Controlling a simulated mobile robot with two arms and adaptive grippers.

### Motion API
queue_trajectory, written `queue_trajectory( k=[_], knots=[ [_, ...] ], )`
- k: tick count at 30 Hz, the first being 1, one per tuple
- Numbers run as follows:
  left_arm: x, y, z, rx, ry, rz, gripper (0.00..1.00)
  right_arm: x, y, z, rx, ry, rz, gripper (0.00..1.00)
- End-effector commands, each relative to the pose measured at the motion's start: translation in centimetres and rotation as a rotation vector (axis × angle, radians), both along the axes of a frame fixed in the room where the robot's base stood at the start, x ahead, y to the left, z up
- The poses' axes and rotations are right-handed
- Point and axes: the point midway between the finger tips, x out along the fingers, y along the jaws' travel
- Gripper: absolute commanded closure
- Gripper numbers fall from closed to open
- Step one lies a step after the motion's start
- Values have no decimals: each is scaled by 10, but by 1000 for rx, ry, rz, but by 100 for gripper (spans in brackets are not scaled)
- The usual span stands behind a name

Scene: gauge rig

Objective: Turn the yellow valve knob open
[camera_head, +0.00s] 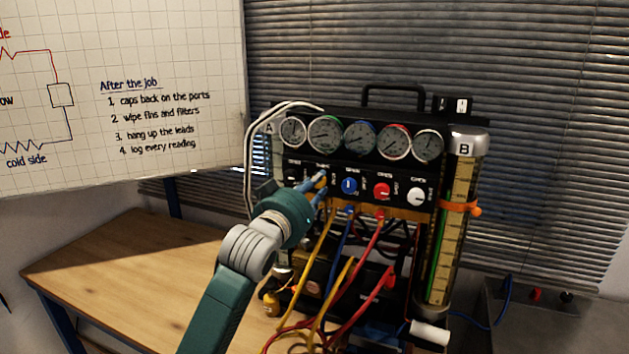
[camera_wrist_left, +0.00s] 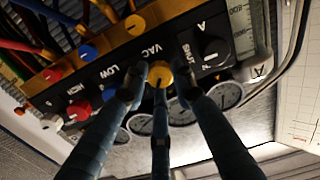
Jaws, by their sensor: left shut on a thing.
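The yellow valve knob (camera_wrist_left: 161,73) is on the black panel of the gauge rig (camera_head: 376,172), beside the "VAC" label in the left wrist view. The blue fingers of my left gripper (camera_wrist_left: 161,88) are closed around it. In the head view my left gripper (camera_head: 318,188) reaches the left part of the panel and hides the yellow knob. How far the knob is turned cannot be told. My right gripper is not in view.
Blue (camera_head: 349,186), red (camera_head: 382,190) and white (camera_head: 416,196) knobs sit to the right. A black knob (camera_wrist_left: 211,51) is close to my fingers. Coloured hoses (camera_head: 345,262) hang below. The wooden table (camera_head: 135,262) is clear at left.

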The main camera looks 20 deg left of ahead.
Motion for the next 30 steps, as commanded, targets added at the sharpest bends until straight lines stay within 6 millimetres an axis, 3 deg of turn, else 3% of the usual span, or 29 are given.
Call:
queue_trajectory(
  k=[15,30],
  knots=[
    [0,-3,-4,-470,34,-1,100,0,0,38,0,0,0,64],
    [0,-3,-7,-689,43,1,100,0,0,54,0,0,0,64]
  ],
)
